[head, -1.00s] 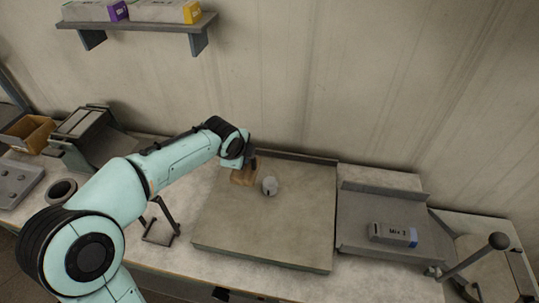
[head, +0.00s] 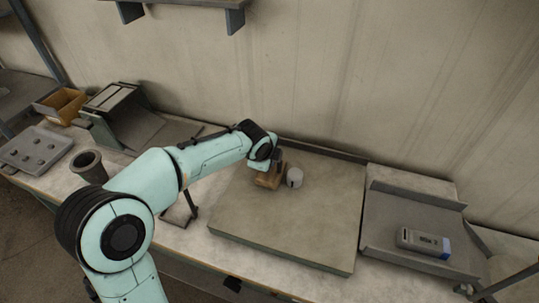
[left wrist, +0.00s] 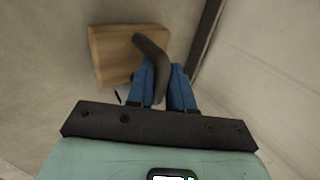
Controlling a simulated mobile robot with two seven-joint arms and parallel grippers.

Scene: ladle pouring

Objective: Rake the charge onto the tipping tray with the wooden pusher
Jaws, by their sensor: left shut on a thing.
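My left gripper (head: 277,161) is shut on the dark handle (left wrist: 150,50) of the wooden pusher (head: 267,181). The pusher's block is low over the pale square board, near its back; I cannot tell whether it touches. In the left wrist view the block (left wrist: 112,55) sits beyond my blue fingers (left wrist: 164,85). A small grey cylinder (head: 295,177), perhaps the charge, stands on the board just right of the block. The grey tipping tray (head: 385,215) is at the right of the board. A labelled grey block with a blue end (head: 423,242) lies on it. My right gripper is out of view.
The board (head: 290,225) has a raised strip along its back and clear room at its front and right. A dark cup (head: 88,165), a plate with knobs (head: 35,150) and an orange bin (head: 62,104) stand at the left. A shelf hangs above.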

